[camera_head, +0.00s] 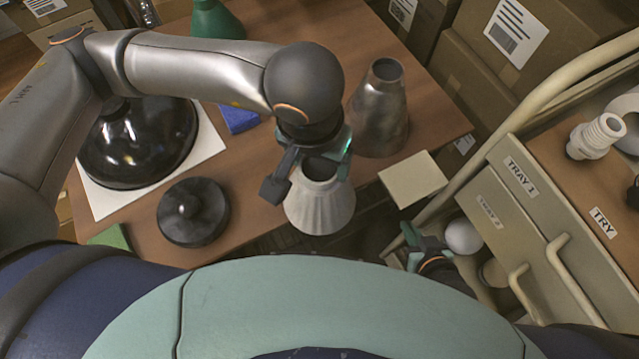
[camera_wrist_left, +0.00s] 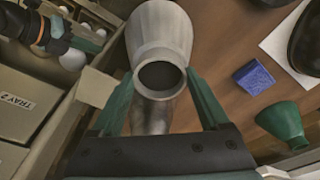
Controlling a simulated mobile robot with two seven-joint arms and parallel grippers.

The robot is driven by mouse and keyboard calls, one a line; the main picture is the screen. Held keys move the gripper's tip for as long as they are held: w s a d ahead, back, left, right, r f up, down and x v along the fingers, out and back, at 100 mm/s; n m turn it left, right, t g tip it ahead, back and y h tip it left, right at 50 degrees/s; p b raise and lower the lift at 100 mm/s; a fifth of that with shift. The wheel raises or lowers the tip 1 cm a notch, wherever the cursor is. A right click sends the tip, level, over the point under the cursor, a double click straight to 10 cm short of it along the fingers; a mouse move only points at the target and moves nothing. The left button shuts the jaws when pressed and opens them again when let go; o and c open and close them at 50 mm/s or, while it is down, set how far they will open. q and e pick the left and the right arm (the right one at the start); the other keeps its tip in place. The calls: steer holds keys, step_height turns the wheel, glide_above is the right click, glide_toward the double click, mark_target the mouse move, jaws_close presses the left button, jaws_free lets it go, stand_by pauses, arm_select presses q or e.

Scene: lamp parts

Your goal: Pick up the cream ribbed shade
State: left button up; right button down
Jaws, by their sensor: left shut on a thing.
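The cream ribbed shade (camera_head: 321,208) is in my left gripper (camera_head: 310,176), at the table's front edge in the head view. Its narrow open collar faces up and its wide end down. In the left wrist view the shade (camera_wrist_left: 160,32) sits between the two green fingers of my left gripper (camera_wrist_left: 160,76), which are shut on its collar. Its lower rim overlaps the table edge, and I see no support under it. My right gripper (camera_head: 425,243) is low at the right, beside a white bulb (camera_head: 463,237). Whether it grips the bulb is unclear.
A grey metal cone (camera_head: 380,112) stands on the table (camera_head: 250,165) just behind the shade. A black dome (camera_head: 138,140) on a white board, a black disc (camera_head: 193,212), a blue block (camera_head: 238,118) and a green cone (camera_head: 215,22) are also there. A drawer unit (camera_head: 530,230) stands right.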

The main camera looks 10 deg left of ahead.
arm_select(q)
jaws_close()
steer(key=shift+r, duration=0.1)
